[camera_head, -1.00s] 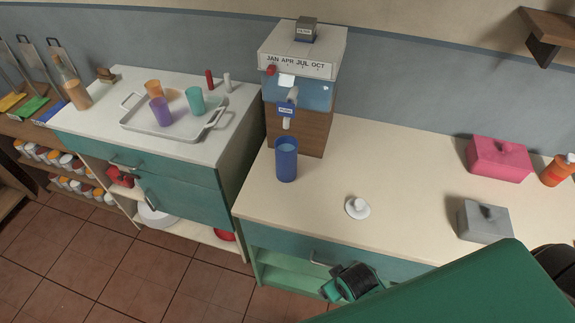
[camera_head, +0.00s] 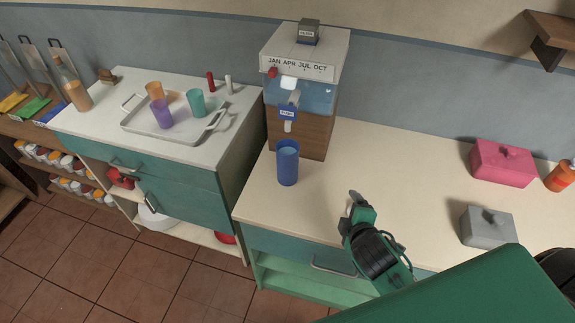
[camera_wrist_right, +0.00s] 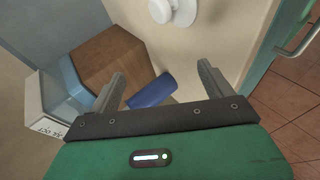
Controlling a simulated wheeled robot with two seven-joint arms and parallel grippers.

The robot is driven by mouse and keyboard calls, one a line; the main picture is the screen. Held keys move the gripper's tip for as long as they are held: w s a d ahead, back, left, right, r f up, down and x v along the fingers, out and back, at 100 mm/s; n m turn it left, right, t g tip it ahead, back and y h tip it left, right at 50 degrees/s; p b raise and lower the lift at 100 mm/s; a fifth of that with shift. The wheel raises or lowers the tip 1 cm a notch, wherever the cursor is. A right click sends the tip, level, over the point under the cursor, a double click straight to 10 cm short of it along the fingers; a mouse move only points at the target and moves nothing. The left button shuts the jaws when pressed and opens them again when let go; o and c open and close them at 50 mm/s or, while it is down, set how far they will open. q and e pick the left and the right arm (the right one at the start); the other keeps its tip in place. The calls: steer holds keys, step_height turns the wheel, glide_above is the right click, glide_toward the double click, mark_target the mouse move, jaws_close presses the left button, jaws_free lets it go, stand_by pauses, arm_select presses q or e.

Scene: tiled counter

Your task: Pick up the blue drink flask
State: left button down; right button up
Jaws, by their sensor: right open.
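The blue drink flask (camera_head: 287,165) stands upright on the cream counter, just in front of the water dispenser's tap. Its top is open and shows a lighter blue inside. My right gripper (camera_head: 359,205) is over the counter's front part, to the right of the flask and apart from it. In the right wrist view the flask (camera_wrist_right: 153,91) shows between the two open fingers (camera_wrist_right: 161,74), beyond them, with its lower part of the picture cut off by my gripper body. The gripper is empty. My left gripper is not in view.
The dispenser (camera_head: 300,95) stands right behind the flask. A white knobbed lid (camera_wrist_right: 174,10) lies on the counter, hidden behind my gripper in the head view. A grey box (camera_head: 487,227) and pink box (camera_head: 502,163) are right. A tray (camera_head: 188,134) with cups is left.

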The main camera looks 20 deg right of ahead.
steer(key=w+r+n+t+y, duration=0.2)
steer(key=w+r+n+t, duration=0.25)
steer(key=w+n, duration=0.5)
steer(key=n+y+p, duration=0.3)
steer(key=n+y, duration=0.5)
steer(key=n, duration=1.1)
glide_toward(280, 145)
steer(key=shift+w+a+t, duration=0.1)
steer(key=shift+w+t, duration=0.15)
steer(key=shift+w, duration=0.3)
steer(key=shift+p+x, duration=1.05)
steer(key=shift+x, duration=1.6)
steer(key=shift+w+a+f, duration=0.2)
steer(key=shift+a, duration=0.15)
steer(key=c, duration=1.7)
jaws_close()
